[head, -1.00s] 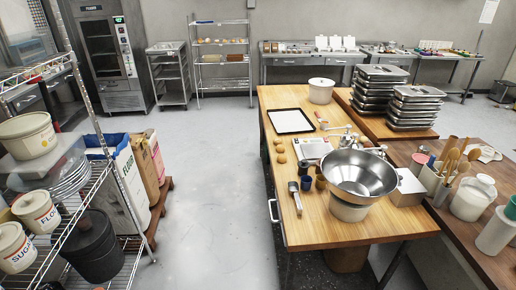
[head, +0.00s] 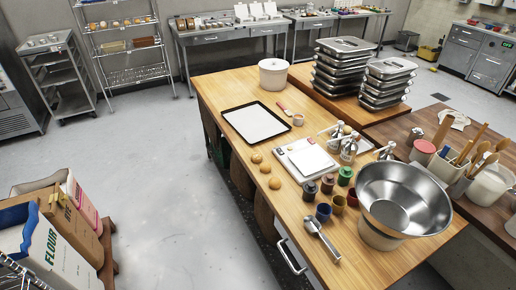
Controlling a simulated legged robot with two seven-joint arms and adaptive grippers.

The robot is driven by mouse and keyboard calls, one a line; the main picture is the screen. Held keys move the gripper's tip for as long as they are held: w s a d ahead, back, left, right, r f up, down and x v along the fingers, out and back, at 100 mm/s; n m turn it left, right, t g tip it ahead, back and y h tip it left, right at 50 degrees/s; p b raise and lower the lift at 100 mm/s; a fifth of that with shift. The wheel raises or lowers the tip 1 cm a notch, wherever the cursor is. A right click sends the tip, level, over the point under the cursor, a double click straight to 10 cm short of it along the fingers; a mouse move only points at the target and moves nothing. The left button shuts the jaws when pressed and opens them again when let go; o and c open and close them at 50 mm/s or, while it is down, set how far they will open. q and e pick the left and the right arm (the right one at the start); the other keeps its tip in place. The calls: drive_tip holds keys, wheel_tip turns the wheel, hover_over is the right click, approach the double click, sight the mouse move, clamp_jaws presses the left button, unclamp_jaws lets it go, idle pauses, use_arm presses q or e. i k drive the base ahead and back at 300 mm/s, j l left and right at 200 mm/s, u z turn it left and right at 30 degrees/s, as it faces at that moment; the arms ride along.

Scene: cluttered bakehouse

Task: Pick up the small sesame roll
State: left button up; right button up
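Several small round tan rolls (head: 265,168) lie in a loose row on the wooden table, between the dark-rimmed tray and the scoop. They are too small here for me to tell which one bears sesame. The tray (head: 236,119), lined with white paper, lies flat just behind the rolls. Neither of my grippers shows in the head view.
A white scale (head: 306,158), small coloured pots, a metal scoop (head: 320,234) and a big steel bowl (head: 403,198) stand right of the rolls. Flour sacks (head: 50,246) stand at lower left; the floor between is clear.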

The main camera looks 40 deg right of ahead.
sight(266, 167)
drive_tip(key=i+z, duration=0.25)
drive_tip(key=i, duration=1.95)
drive_tip(key=i+j+z, duration=0.1)
drive_tip(key=i+z, duration=0.25)
drive_tip(key=i+j+z, duration=0.2)
drive_tip(key=z, duration=0.15)
drive_tip(key=i+j+z, duration=0.35)
drive_tip(key=z, duration=2.35)
drive_tip(key=i+j, duration=0.05)
